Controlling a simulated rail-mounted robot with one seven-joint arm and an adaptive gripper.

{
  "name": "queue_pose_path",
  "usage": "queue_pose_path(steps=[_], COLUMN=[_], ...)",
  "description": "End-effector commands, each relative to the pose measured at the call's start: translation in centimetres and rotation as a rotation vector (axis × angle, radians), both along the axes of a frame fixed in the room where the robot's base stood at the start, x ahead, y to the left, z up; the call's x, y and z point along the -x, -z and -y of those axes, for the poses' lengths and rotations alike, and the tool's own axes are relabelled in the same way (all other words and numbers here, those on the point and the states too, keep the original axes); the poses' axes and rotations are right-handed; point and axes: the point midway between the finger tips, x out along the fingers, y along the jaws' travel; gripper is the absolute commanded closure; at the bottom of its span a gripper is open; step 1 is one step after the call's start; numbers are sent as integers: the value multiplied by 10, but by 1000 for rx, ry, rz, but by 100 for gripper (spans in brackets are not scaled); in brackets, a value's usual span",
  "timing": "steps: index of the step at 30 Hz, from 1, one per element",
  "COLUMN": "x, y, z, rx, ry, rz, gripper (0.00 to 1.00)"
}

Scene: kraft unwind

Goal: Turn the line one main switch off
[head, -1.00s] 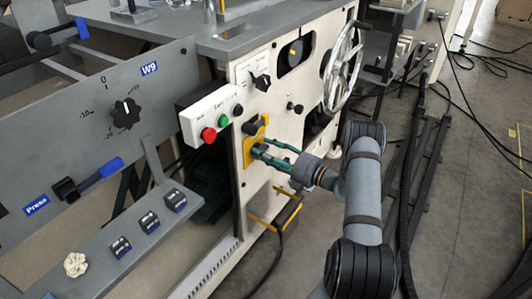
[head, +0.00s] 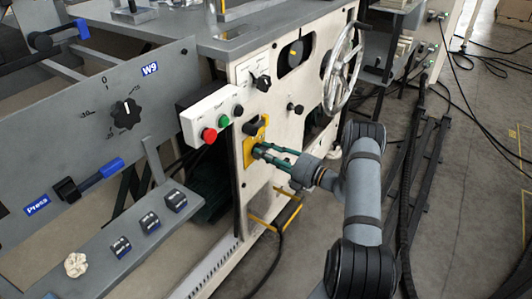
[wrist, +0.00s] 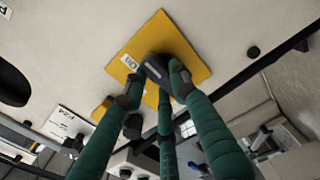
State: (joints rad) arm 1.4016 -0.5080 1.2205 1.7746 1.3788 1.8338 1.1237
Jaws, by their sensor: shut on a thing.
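The main switch is a dark knob (wrist: 156,68) on a yellow plate (wrist: 190,52) with a small white label (wrist: 129,62). Part of the knob is hidden by the fingers, and the label's text is too small to read surely.
A button box with a red button (head: 209,135) and a green button (head: 224,121) sticks out just left of the plate. A black rotary knob (head: 262,83) is above it, and a handwheel (head: 342,68) is at upper right. A yellow-edged bracket (head: 287,213) is below.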

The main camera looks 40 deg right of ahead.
Motion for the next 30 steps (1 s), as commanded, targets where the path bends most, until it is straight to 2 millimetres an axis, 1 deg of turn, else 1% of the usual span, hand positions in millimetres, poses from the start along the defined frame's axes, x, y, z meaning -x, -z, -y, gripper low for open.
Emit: queue_pose_path(steps=[5, 11, 30], x=[0, 0, 1], y=[0, 0, 2], z=[-1, -2, -5], rx=[36, 142, 708], ry=[-1, -2, -2], rz=[10, 41, 209], gripper=[100, 100, 100])
